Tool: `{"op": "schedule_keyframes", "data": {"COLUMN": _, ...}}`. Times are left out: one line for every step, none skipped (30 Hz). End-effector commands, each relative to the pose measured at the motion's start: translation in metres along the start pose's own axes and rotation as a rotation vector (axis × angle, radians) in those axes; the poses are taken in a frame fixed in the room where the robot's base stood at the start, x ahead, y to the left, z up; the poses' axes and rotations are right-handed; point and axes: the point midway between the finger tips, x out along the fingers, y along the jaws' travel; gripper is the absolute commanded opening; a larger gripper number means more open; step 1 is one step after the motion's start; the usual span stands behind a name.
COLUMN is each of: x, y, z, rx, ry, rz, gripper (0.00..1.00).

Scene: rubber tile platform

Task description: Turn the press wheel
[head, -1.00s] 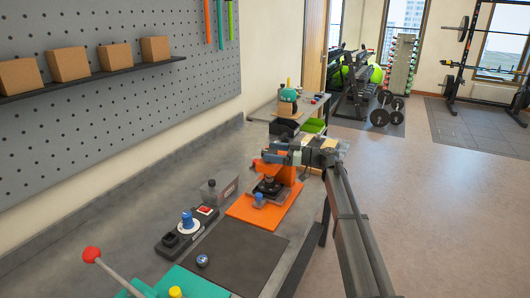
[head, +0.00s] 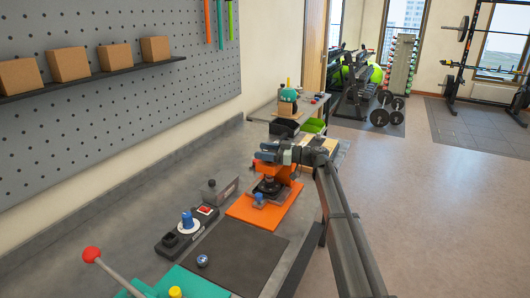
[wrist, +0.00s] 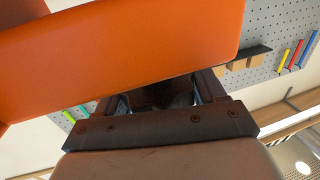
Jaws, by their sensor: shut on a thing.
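The orange press (head: 286,173) stands on its orange base plate (head: 246,213) on the bench, with a dark round part and a small blue piece (head: 259,197) below its head. My gripper (head: 268,156) is at the top of the press. It is shut on a dark part, which I take to be the press wheel (wrist: 155,97); its shape is mostly hidden by the gripper and the press. In the wrist view, my gripper (wrist: 160,104) shows with the press's large orange body crossing close above it.
A grey box (head: 218,190), a dark control unit with a blue knob (head: 187,222) and a black mat (head: 232,257) lie left of and in front of the press. A red-knobbed lever (head: 92,255) stands at the front left. Pegboard runs along the left wall.

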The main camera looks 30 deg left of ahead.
Motion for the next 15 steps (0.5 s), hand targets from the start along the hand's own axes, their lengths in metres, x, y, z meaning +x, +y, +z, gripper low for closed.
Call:
{"op": "schedule_keyframes", "data": {"x": 0.0, "y": -0.0001, "z": 0.0, "rx": 0.0, "ry": 0.0, "rz": 0.0, "gripper": 0.56}}
{"op": "schedule_keyframes", "data": {"x": -0.0001, "y": -0.0002, "z": 0.0, "rx": 0.0, "ry": 0.0, "rz": 0.0, "gripper": 0.53}}
{"op": "schedule_keyframes", "data": {"x": -0.0001, "y": -0.0002, "z": 0.0, "rx": 0.0, "ry": 0.0, "rz": 0.0, "gripper": 0.5}}
{"op": "schedule_keyframes", "data": {"x": -0.0001, "y": -0.0002, "z": 0.0, "rx": 0.0, "ry": 0.0, "rz": 0.0, "gripper": 0.47}}
{"op": "schedule_keyframes", "data": {"x": -0.0001, "y": -0.0002, "z": 0.0, "rx": 0.0, "ry": 0.0, "rz": 0.0, "gripper": 0.44}}
{"op": "schedule_keyframes", "data": {"x": -0.0001, "y": -0.0002, "z": 0.0, "rx": 0.0, "ry": 0.0, "rz": 0.0, "gripper": 0.4}}
{"op": "schedule_keyframes", "data": {"x": -0.0001, "y": -0.0002, "z": 0.0, "rx": 0.0, "ry": 0.0, "rz": 0.0, "gripper": 0.39}}
{"op": "schedule_keyframes", "data": {"x": -0.0001, "y": -0.0002, "z": 0.0, "rx": 0.0, "ry": 0.0, "rz": 0.0, "gripper": 0.39}}
{"op": "schedule_keyframes", "data": {"x": -0.0002, "y": -0.0003, "z": 0.0, "rx": 0.0, "ry": 0.0, "rz": 0.001, "gripper": 0.39}}
{"op": "schedule_keyframes", "data": {"x": -0.0002, "y": -0.0005, "z": 0.0, "rx": 0.0, "ry": 0.0, "rz": 0.002, "gripper": 0.39}}
{"op": "schedule_keyframes", "data": {"x": -0.0002, "y": -0.0006, "z": 0.0, "rx": 0.0, "ry": 0.0, "rz": 0.005, "gripper": 0.39}}
{"op": "schedule_keyframes", "data": {"x": -0.0002, "y": -0.0007, "z": 0.0, "rx": 0.0, "ry": 0.0, "rz": 0.01, "gripper": 0.39}}
{"op": "schedule_keyframes", "data": {"x": -0.0003, "y": -0.0008, "z": 0.0, "rx": 0.0, "ry": 0.0, "rz": 0.016, "gripper": 0.39}}
{"op": "schedule_keyframes", "data": {"x": -0.0003, "y": -0.0009, "z": 0.0, "rx": 0.0, "ry": 0.0, "rz": 0.023, "gripper": 0.39}}
{"op": "schedule_keyframes", "data": {"x": -0.0004, "y": -0.0013, "z": 0.0, "rx": 0.0, "ry": 0.0, "rz": 0.033, "gripper": 0.39}}
